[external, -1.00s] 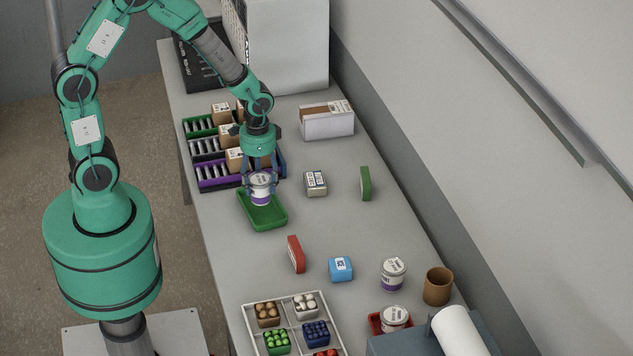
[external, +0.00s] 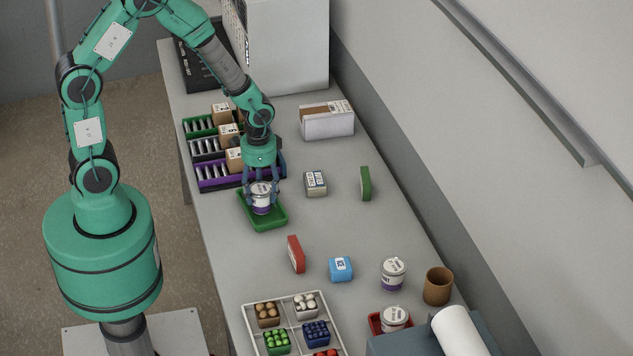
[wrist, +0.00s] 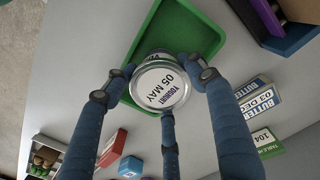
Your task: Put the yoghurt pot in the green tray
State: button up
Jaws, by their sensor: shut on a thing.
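The yoghurt pot (external: 261,198) is white with a purple band. Its lid, reading "YOGHURT 05 MAY", faces the camera in the wrist view (wrist: 160,88). The green tray (external: 266,222) lies on the table below my gripper, and its rim shows behind the pot in the wrist view (wrist: 219,40). My gripper (external: 263,192) is shut on the pot, its blue fingers around the sides. The pot is upright over the inside of the tray. I cannot tell whether its base touches the tray floor.
A butter pack (external: 315,184) and a green block (external: 365,184) stand right of the tray. A red block (external: 296,254) and a blue block (external: 341,269) lie nearer. Another yoghurt-like pot (external: 393,274) stands at right. Racks (external: 212,172) sit behind the tray.

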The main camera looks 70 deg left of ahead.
aim_at(260, 188)
jog(key=shift+f, duration=0.1)
jog(key=o, duration=1.3)
notch_tip(260, 188, up, 12)
jog(key=p, duration=0.1)
jog(key=shift+p, duration=0.4)
